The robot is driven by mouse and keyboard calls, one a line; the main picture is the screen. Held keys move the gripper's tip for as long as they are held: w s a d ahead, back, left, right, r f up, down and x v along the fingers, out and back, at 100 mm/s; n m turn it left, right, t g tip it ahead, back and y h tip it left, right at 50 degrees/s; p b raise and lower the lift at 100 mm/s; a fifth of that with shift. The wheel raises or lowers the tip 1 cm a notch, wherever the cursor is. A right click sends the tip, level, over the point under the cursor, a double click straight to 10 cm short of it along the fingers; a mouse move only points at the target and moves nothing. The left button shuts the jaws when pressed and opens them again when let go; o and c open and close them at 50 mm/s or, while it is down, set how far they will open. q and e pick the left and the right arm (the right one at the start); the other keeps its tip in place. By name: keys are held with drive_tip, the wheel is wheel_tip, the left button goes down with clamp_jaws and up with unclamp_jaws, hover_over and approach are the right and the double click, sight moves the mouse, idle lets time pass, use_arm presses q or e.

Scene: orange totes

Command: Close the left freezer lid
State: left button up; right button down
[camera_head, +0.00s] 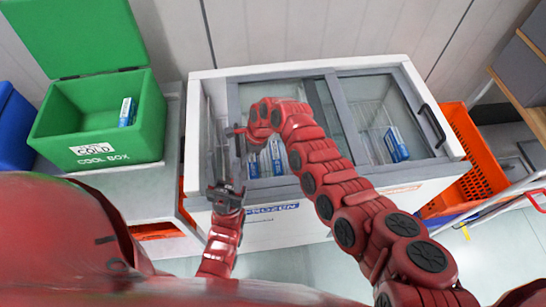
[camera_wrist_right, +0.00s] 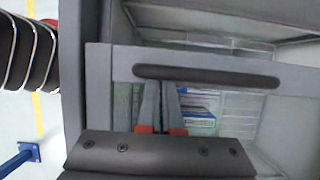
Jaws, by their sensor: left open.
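The white chest freezer (camera_head: 320,225) has two sliding glass lids in grey frames. The left lid (camera_head: 233,100) stands partly open, with a gap along the freezer's left end. The right lid (camera_head: 375,80) has a black handle at its right edge. My right gripper (camera_head: 236,131) is over the left lid's left edge. In the right wrist view its fingers (camera_wrist_right: 161,90) are close together at the lid's black handle (camera_wrist_right: 225,78); contact is unclear. My arm hides part of the lid. My left gripper (camera_head: 226,188) is open and empty at the freezer's front left corner.
A green cool box (camera_head: 100,120) with its lid up stands on a side table left of the freezer. An orange crate (camera_head: 465,170) is at the right. Blue and white packs (camera_head: 396,145) lie inside the freezer. A wall is behind.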

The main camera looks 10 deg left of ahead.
drive_tip(key=s+a+b, duration=0.3)
drive_tip(key=a, duration=0.4)
drive_tip(key=shift+a+f, duration=0.15)
drive_tip(key=shift+a, duration=0.1)
